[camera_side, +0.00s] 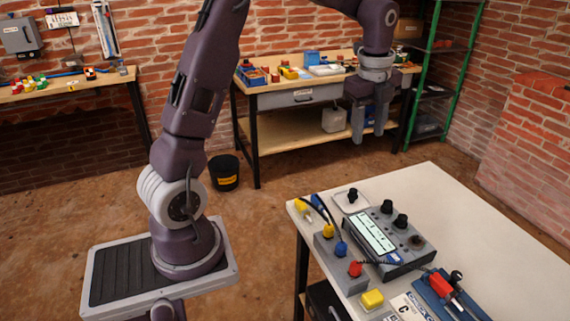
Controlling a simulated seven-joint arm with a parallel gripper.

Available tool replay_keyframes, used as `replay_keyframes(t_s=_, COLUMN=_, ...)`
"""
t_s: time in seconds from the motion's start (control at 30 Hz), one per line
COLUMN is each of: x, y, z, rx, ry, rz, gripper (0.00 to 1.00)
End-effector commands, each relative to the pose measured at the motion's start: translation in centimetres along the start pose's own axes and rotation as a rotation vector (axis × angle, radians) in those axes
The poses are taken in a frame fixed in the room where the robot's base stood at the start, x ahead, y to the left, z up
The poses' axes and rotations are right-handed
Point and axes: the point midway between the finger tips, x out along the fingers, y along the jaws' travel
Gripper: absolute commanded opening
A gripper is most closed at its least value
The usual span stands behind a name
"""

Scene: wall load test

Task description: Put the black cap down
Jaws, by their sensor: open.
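A small black piece that looks like the black cap (352,195) stands on a small white tray (338,202) at the far left corner of the white table. My gripper (369,134) is above that part of the table, pointing down. Its two fingers are apart with nothing visible between them. A grey device (405,253) with a light panel stands right in front of the tray. Two black knobs (387,207) are on its top, and a dark round spot (416,241) shows near its right edge.
A grey block with yellow, blue and red plugs (341,248) and cables lies along the table's left edge. A yellow block (372,299) and a blue fixture with a red part (441,284) are nearer. The table's right side (480,220) is clear.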

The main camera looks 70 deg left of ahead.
Motion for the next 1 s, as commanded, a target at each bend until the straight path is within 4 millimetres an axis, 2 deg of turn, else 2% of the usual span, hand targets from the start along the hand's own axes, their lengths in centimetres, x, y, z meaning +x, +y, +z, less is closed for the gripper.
replay_keyframes(t_s=0.03, x=-3.3, y=2.3, z=-1.9, rx=-0.138, ry=-0.011, rz=-0.047, gripper=0.43)
replay_keyframes(t_s=0.1, x=-6.9, y=6.6, z=-4.5, rx=-0.395, ry=0.001, rz=-0.111, gripper=0.43)
replay_keyframes(t_s=0.17, x=-9.1, y=10.8, z=-6.5, rx=-0.627, ry=0.036, rz=-0.164, gripper=0.43)
replay_keyframes(t_s=0.2, x=-10.0, y=13.6, z=-7.5, rx=-0.78, ry=0.072, rz=-0.195, gripper=0.43)
replay_keyframes(t_s=0.3, x=-10.6, y=19.9, z=-9.4, rx=-1.118, ry=0.182, rz=-0.238, gripper=0.43)
replay_keyframes(t_s=0.4, x=-9.9, y=24.2, z=-10.4, rx=-1.357, ry=0.281, rz=-0.241, gripper=0.43)
replay_keyframes(t_s=0.5, x=-9.2, y=26.3, z=-10.9, rx=-1.489, ry=0.34, rz=-0.229, gripper=0.43)
replay_keyframes(t_s=0.57, x=-9.0, y=26.8, z=-11.0, rx=-1.521, ry=0.354, rz=-0.224, gripper=0.43)
replay_keyframes(t_s=1.0, x=-8.9, y=26.8, z=-11.0, rx=-1.53, ry=0.354, rz=-0.223, gripper=0.43)
